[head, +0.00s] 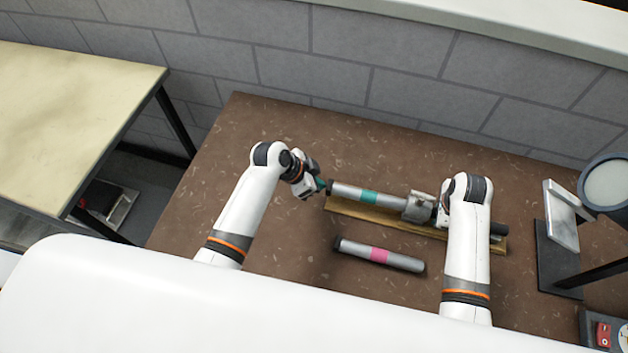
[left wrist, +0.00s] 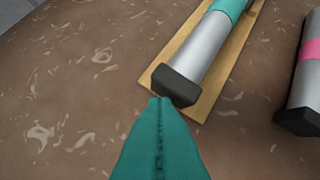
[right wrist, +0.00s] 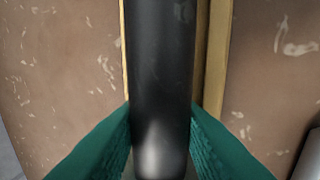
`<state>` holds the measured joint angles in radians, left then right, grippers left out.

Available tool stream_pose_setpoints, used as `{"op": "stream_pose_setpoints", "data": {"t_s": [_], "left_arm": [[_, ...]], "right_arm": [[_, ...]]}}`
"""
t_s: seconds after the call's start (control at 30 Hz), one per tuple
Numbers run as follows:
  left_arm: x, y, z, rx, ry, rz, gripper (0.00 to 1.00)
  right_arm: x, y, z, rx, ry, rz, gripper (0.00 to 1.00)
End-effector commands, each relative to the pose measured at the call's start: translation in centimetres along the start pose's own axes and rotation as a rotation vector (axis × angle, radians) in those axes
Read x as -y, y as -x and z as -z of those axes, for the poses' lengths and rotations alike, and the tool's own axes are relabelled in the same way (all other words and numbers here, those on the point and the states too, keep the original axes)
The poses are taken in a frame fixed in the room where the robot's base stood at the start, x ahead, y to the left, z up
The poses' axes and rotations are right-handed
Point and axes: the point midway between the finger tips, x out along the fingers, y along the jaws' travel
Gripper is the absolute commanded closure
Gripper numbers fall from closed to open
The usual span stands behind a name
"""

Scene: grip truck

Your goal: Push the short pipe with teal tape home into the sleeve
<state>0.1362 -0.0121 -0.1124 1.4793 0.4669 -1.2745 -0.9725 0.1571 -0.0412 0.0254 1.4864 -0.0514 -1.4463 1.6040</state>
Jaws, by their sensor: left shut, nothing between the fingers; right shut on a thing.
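The short pipe with teal tape (head: 358,194) is a silver pipe with a dark end cap, lying along a wooden board (head: 385,216). Its right end meets the grey metal sleeve (head: 417,207). In the left wrist view the black cap (left wrist: 176,84) of this pipe is close in front of the left fingertips. My left gripper (head: 323,187) is shut and empty at the pipe's left end; whether it touches the cap I cannot tell. My right gripper (right wrist: 160,130) is shut on a black pipe (right wrist: 160,70) to the right of the sleeve. How far the teal-taped pipe sits inside the sleeve is hidden.
A silver pipe with pink tape (head: 379,255) lies in front of the board. A metal stand (head: 558,245) and a round-headed device (head: 605,182) are at the right, with a red switch box (head: 604,333) nearer. The brown table is clear at the back left.

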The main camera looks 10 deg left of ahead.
Motion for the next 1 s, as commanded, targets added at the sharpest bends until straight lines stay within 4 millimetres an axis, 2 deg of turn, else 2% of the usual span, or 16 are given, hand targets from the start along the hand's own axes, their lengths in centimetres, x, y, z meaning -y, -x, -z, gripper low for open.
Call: {"op": "stream_pose_setpoints", "data": {"t_s": [1.0], "left_arm": [[1.6,-1.2,-1.9,0.001,0.000,0.001,1.00]], "right_arm": [[-0.1,0.1,0.1,-0.002,0.000,-0.002,1.00]]}}
